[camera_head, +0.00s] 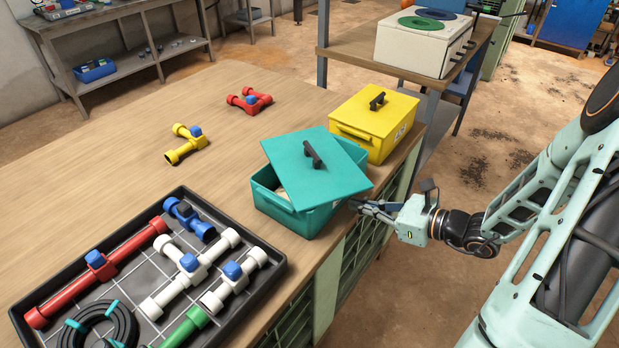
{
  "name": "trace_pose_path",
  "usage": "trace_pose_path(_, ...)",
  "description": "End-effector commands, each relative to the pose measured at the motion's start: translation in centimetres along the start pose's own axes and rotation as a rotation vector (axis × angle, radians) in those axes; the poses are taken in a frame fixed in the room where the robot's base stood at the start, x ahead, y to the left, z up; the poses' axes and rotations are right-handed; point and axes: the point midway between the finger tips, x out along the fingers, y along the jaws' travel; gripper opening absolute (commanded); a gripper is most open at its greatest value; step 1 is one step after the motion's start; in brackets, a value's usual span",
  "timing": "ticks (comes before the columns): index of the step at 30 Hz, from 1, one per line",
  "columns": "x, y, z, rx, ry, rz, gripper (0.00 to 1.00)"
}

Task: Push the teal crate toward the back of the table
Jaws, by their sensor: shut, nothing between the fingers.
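The teal crate (296,217) stands on the wooden table (100,145) near its right edge. Its teal lid (335,178) with a black handle lies askew on top, leaving the left part of the crate open with something pale inside. My gripper (358,205) is shut and empty at the right side of the crate, just beyond the table edge. Its fingertips are at or very near the crate's right end, partly under the lid's overhanging corner. I cannot tell whether they touch.
A yellow lidded crate (361,143) stands close behind the teal one. A black tray (275,262) of pipe fittings lies in front to the left. A yellow fitting (187,144) and a red fitting (250,100) lie on the table. The table's left middle is clear.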

Motion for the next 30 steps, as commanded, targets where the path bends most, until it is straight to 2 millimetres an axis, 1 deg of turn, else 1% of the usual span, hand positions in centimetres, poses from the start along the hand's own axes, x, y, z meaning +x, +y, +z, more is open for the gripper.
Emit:
trace_pose_path(17,0.1,0.0,0.0,0.000,0.000,0.000,0.00)
trace_pose_path(30,3.0,0.0,1.0,-0.001,0.000,0.001,0.00)
